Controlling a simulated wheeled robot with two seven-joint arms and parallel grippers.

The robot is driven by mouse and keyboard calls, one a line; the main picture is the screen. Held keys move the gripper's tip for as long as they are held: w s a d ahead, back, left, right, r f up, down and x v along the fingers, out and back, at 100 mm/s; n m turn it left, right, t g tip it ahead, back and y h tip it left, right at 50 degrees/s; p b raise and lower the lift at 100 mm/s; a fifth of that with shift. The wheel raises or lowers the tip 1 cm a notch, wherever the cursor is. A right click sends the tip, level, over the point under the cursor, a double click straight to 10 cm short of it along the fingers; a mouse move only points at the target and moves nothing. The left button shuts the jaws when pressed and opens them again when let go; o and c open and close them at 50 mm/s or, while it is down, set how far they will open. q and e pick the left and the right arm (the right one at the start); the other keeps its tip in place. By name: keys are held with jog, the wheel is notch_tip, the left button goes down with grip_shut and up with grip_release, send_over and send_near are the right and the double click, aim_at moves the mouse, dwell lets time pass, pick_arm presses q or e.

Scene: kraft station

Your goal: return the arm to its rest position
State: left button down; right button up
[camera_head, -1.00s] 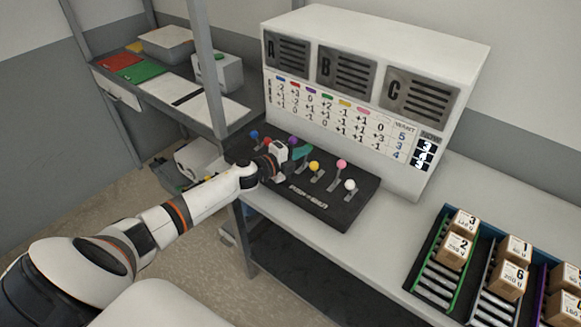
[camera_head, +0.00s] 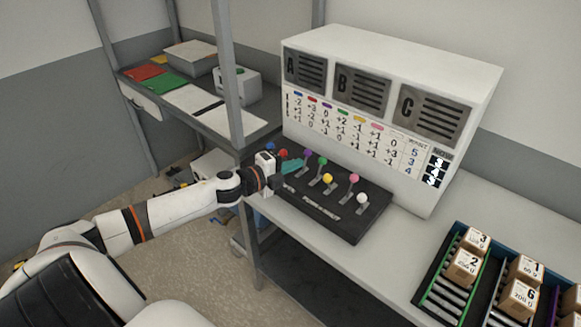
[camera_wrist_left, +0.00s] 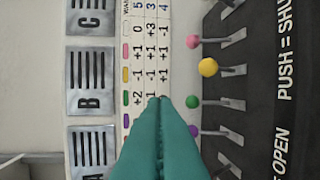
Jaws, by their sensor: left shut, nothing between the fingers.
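My left arm comes in from the left in the head view. Its gripper (camera_head: 301,161) has teal fingers and is shut and empty, just above the left part of the black lever panel (camera_head: 330,222). The closed fingers (camera_wrist_left: 158,103) also show in the left wrist view, near the purple knob (camera_wrist_left: 193,131) and green knob (camera_wrist_left: 192,102). I cannot tell whether they touch a lever. The blue knob (camera_head: 270,147) and red knob (camera_head: 283,153) stand behind the wrist. My right gripper is not in view.
The white machine (camera_head: 400,60) with A, B, C grilles rises behind the panel. Yellow (camera_head: 327,178), pink (camera_head: 354,178) and white (camera_head: 362,198) knobs stand right of the gripper. A grey post (camera_head: 228,75) and shelf (camera_head: 235,138) are close behind the arm. Boxes sit in racks (camera_head: 440,290) at right.

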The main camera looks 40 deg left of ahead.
pick_arm(q)
jog(key=shift+s+r, duration=0.4)
jog(key=shift+s, duration=0.1)
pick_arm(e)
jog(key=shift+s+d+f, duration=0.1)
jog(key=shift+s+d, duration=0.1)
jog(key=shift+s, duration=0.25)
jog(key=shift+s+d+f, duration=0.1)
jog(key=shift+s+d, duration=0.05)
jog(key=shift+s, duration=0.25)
pick_arm(q)
jog(key=shift+s+d, duration=0.1)
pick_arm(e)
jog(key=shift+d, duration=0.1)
